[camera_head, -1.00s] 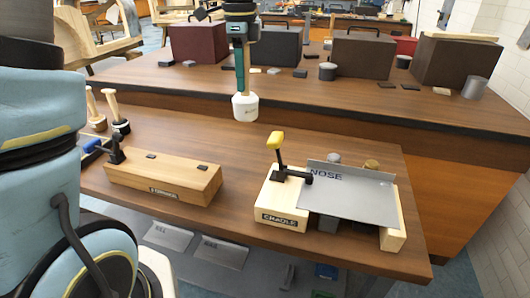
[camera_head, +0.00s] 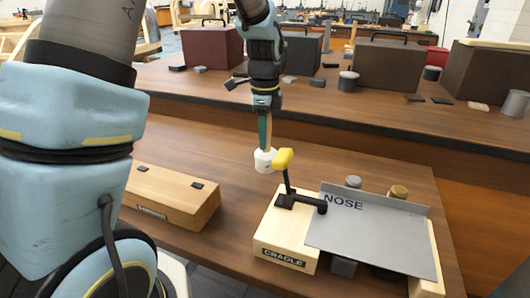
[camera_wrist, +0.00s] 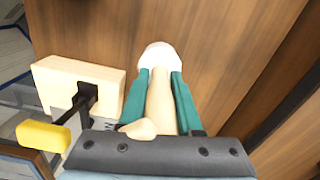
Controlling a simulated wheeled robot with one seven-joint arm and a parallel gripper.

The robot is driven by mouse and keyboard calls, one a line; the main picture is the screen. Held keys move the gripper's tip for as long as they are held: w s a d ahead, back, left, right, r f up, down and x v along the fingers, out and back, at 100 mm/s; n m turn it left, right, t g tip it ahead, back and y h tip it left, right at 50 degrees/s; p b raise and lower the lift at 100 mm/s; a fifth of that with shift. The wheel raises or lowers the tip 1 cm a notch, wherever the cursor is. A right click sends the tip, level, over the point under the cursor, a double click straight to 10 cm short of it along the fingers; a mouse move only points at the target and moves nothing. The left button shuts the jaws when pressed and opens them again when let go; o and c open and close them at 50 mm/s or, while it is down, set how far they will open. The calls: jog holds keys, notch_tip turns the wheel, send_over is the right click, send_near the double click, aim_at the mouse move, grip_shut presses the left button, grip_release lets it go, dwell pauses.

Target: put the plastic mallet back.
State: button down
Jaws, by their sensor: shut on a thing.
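The plastic mallet has a white head (camera_head: 265,160) and a pale wooden handle, which shows in the wrist view (camera_wrist: 158,100). My gripper (camera_head: 264,132) is shut on the handle, with a green finger on either side of it. The mallet hangs head down over the bench, left of and behind the yellow-handled clamp. In the wrist view the white head (camera_wrist: 160,56) is beyond the fingertips. I cannot tell whether the head touches the bench. The mallet's resting place cannot be made out in these views.
A wooden cradle (camera_head: 271,229) with a yellow-handled clamp (camera_head: 283,158) holds a grey sheet (camera_head: 365,229) marked NOSE. A long wooden box (camera_head: 160,200) lies to the left. Bare bench lies between them. Dark cases (camera_head: 384,70) stand on the bench behind.

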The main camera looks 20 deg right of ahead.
aim_at(263, 158)
jog(key=shift+f+p, duration=0.35)
jog(key=shift+f, duration=1.85)
jog(key=shift+f, duration=0.15)
jog(key=c, duration=0.6)
grip_release()
